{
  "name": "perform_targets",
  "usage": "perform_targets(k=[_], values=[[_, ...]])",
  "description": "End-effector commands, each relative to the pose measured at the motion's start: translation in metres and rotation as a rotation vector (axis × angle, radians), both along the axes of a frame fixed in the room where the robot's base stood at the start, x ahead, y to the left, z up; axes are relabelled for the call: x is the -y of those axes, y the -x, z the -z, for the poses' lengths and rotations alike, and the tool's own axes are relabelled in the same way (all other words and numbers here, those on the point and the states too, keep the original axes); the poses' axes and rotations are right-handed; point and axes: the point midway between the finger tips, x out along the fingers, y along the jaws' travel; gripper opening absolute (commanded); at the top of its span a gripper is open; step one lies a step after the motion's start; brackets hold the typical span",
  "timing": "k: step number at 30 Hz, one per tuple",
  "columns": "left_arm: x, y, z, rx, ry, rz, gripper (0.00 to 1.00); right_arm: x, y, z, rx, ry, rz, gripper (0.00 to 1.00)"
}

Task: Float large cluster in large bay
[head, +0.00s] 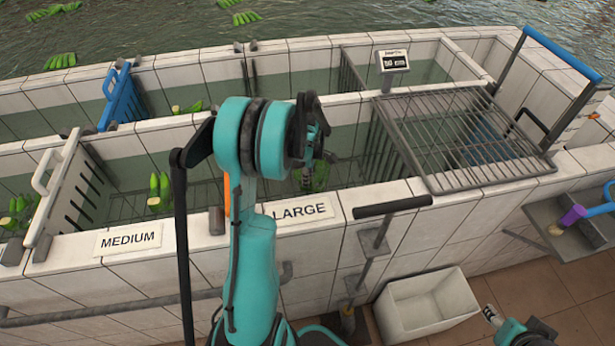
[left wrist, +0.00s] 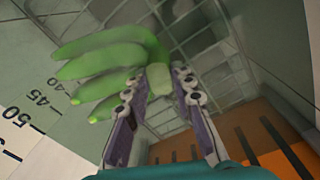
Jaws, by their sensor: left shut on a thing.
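A green banana cluster (left wrist: 105,60) with several fingers is held at its crown in my left gripper (left wrist: 157,82), which is shut on it in the left wrist view. In the head view the cluster (head: 320,178) shows only in part below my left gripper (head: 308,178), behind my arm. Both are over the large bay, behind the wall with the LARGE sign (head: 300,210). How far the cluster is from the water cannot be told. My right gripper (head: 490,314) is at the lower right; its jaws are too small to read.
A blue gate (head: 121,95) and a white slotted gate (head: 62,195) stand at the left. Green clusters (head: 158,190) lie in the medium bay. A metal rack (head: 465,135) covers the right end. A white bin (head: 425,305) stands on the floor. An orange slotted panel (left wrist: 270,140) is beside my left gripper.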

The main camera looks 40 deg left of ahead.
Motion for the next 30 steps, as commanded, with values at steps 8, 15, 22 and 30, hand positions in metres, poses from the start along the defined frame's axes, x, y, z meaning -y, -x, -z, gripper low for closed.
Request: perform_targets(k=[8, 15, 22, 30], values=[[0.0, 0.0, 0.0, 0.0, 0.0, 0.0, 0.4, 0.0, 0.0, 0.0, 0.0, 0.0, 0.0, 0.49], [0.0, 0.0, 0.0, 0.0, 0.0, 0.0, 0.49, 0.0, 0.0, 0.0, 0.0, 0.0, 0.0, 0.49], [0.0, 0.001, -0.011, -0.001, 0.0, 0.0, 0.49, 0.0, 0.0, 0.0, 0.0, 0.0, 0.0, 0.49], [0.002, 0.003, -0.067, 0.0, 0.0, 0.0, 0.49, 0.0, 0.0, 0.0, 0.0, 0.0, 0.0, 0.49]])
